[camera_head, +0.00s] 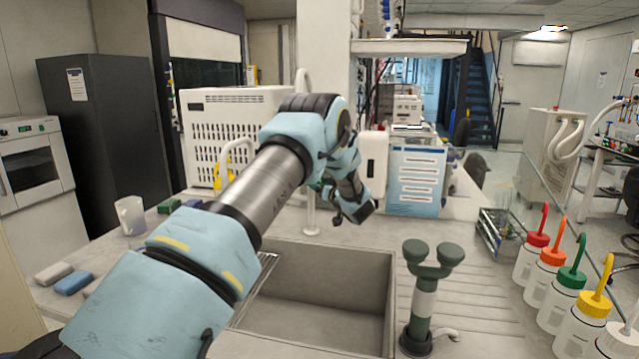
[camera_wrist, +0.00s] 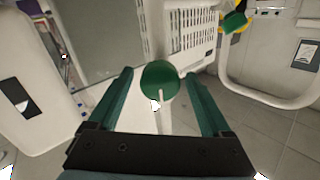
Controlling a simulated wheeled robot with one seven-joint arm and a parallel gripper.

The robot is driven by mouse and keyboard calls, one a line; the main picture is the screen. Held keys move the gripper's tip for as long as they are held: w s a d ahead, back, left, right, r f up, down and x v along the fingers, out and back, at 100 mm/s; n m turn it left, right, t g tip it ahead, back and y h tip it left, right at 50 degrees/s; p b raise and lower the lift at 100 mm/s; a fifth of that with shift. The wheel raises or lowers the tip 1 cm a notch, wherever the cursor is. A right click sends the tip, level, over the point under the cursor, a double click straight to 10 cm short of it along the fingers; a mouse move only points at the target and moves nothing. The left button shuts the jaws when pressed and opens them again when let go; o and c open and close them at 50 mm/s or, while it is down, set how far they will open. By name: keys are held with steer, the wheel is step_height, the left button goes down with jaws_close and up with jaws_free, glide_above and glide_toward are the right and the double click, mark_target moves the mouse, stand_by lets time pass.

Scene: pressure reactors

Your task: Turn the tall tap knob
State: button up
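The tall tap is a white post (camera_head: 311,215) behind the sink in the head view, partly covered by my arm. In the wrist view a round green knob (camera_wrist: 160,80) lies between the two fingers, with a thin white stem below it. My gripper (camera_wrist: 160,76) is open, with one dark green finger on each side of the knob. Small gaps show between the knob and the fingers, though I cannot tell the depth. In the head view my wrist is beside the tap post, and the fingers are mostly hidden.
The grey sink (camera_head: 385,262) lies below my arm. A green two-headed fixture (camera_head: 425,290) stands right of it. Several wash bottles with coloured caps (camera_head: 565,285) line the right side. A white perforated box (camera_head: 225,115) and a blue-white box (camera_head: 415,178) stand behind.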

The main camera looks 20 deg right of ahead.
jaws_close()
steer(key=shift+f, duration=0.1)
stand_by(0.4)
steer(key=shift+b, duration=0.5)
steer(key=shift+f+n+b, duration=0.2)
steer(key=shift+n+b, duration=0.4)
steer(key=shift+b, duration=0.4)
steer(key=n+b, duration=0.2)
steer(key=b, duration=0.2)
steer(key=shift+f, duration=0.1)
steer(key=n+b, duration=0.3)
steer(key=b, duration=0.2)
steer(key=shift+n, duration=0.4)
steer(key=shift+r+n+b, duration=0.25)
steer(key=shift+n+b, duration=0.35)
steer(key=shift+b, duration=0.45)
